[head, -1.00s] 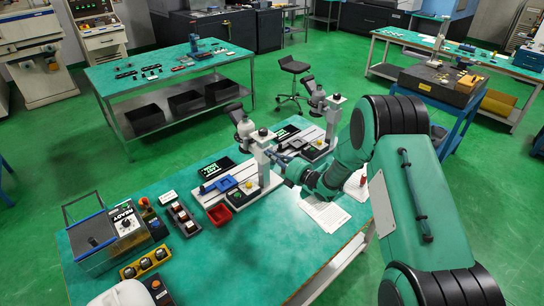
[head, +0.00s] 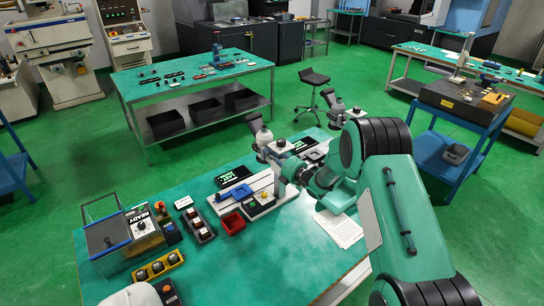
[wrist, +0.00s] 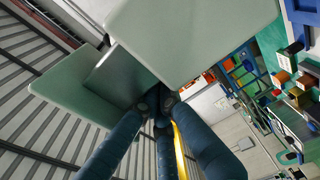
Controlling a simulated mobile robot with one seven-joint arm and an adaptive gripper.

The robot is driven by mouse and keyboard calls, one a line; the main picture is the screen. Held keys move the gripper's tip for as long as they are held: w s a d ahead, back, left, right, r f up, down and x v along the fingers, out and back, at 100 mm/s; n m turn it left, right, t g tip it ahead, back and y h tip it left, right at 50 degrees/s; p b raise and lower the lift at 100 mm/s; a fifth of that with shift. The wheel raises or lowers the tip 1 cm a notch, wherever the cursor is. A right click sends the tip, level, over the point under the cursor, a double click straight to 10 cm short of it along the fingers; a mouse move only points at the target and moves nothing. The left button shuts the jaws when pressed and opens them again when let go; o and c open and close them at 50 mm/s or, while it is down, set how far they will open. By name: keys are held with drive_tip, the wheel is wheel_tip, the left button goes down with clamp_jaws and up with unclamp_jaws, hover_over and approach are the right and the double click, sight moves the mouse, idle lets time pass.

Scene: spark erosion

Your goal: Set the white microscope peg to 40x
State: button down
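Two pale microscopes stand on the teal bench in the head view. The nearer one (head: 261,133) is on the left, with a light column and a dark-capped eyepiece. The farther one (head: 338,108) is partly hidden behind my arm. My gripper (head: 284,163) is beside the nearer microscope's column, and I cannot tell if they touch. In the wrist view my gripper's (wrist: 160,104) dark blue fingers converge below large pale green-grey blocks (wrist: 190,40). Their tips look close together, but I cannot tell if anything is between them. I cannot make out the peg or its setting.
A red tray (head: 233,222) and a blue part (head: 231,191) sit by the nearer microscope. A wire-sided READY unit (head: 118,237) and a yellow block with knobs (head: 153,267) stand at the left. Papers (head: 339,229) lie on the right. The bench's front middle is clear.

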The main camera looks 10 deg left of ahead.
drive_tip(key=shift+s+a+m+t+h+b, duration=0.25)
drive_tip(key=shift+a+m+t+h+b, duration=0.6)
drive_tip(key=shift+b, duration=0.65)
drive_tip(key=w+a+m+t+h+p, duration=0.1)
drive_tip(key=w+a+m+t+h, duration=0.3)
drive_tip(key=a+m+h, duration=0.7)
drive_tip(key=m+h, duration=0.1)
drive_tip(key=h, duration=0.5)
drive_tip(key=shift+h, duration=0.35)
idle(0.4)
drive_tip(key=shift+s+a, duration=0.1)
drive_tip(key=shift+s, duration=0.05)
drive_tip(key=p+v, duration=0.3)
drive_tip(key=v, duration=1.1)
drive_tip(key=shift+d, duration=0.2)
